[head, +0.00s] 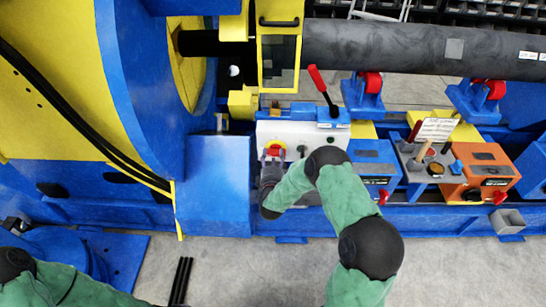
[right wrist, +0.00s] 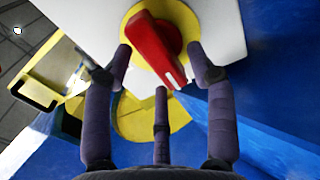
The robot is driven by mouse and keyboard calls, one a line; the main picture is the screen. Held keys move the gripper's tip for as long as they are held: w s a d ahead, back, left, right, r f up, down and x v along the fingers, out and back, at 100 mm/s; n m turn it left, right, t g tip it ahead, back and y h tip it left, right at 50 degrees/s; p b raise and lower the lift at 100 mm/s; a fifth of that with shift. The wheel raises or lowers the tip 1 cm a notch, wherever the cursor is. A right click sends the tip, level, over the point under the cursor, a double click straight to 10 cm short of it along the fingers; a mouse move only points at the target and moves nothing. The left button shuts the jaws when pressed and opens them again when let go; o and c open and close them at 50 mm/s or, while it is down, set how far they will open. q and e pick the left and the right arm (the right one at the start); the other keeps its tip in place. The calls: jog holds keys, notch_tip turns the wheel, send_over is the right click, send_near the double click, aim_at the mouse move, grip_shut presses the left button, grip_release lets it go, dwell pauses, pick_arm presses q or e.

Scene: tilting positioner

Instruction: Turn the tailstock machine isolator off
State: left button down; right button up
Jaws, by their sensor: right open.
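The isolator is a red rotary handle (right wrist: 158,48) on a round yellow plate (right wrist: 186,18), mounted on a white panel. In the right wrist view the handle slants from upper left to lower right, with a white mark near its lower end. In the head view the isolator (head: 275,148) is on the white box (head: 300,131) left of centre. My right gripper (head: 272,160) is just in front of it. In the right wrist view its open fingers (right wrist: 160,60) stand on either side of the handle, with a gap visible around it. My left gripper is out of view.
A black lever with a red grip (head: 319,82) rises from the box's top. A blue block (head: 212,185) stands close left. To the right are a blue unit (head: 373,160), a grey tray (head: 411,170) and an orange box (head: 485,170). Clear floor (head: 450,260) lies in front.

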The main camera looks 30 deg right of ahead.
jog(key=v, duration=1.1)
jog(key=shift+s+a, duration=0.15)
jog(key=shift+s, duration=0.2)
jog(key=s+a+f+m+g+y, duration=0.35)
jog(key=a+f+y, duration=0.2)
jog(key=f, duration=0.25)
jog(key=s+a+f+m+g+y, duration=0.2)
jog(key=a+f+m+g+y, duration=0.15)
jog(key=a+f, duration=0.4)
jog(key=s+a+f+m+g+y, duration=0.2)
jog(key=s+a+m+g, duration=0.1)
jog(key=s, duration=0.6)
jog(key=s+a+f+m+g+y, duration=0.2)
jog(key=s+a+m+g, duration=0.2)
jog(key=s, duration=0.4)
jog(key=shift+s+a+g+y, duration=0.3)
jog(key=shift+s+a+g, duration=0.1)
jog(key=shift+a, duration=0.1)
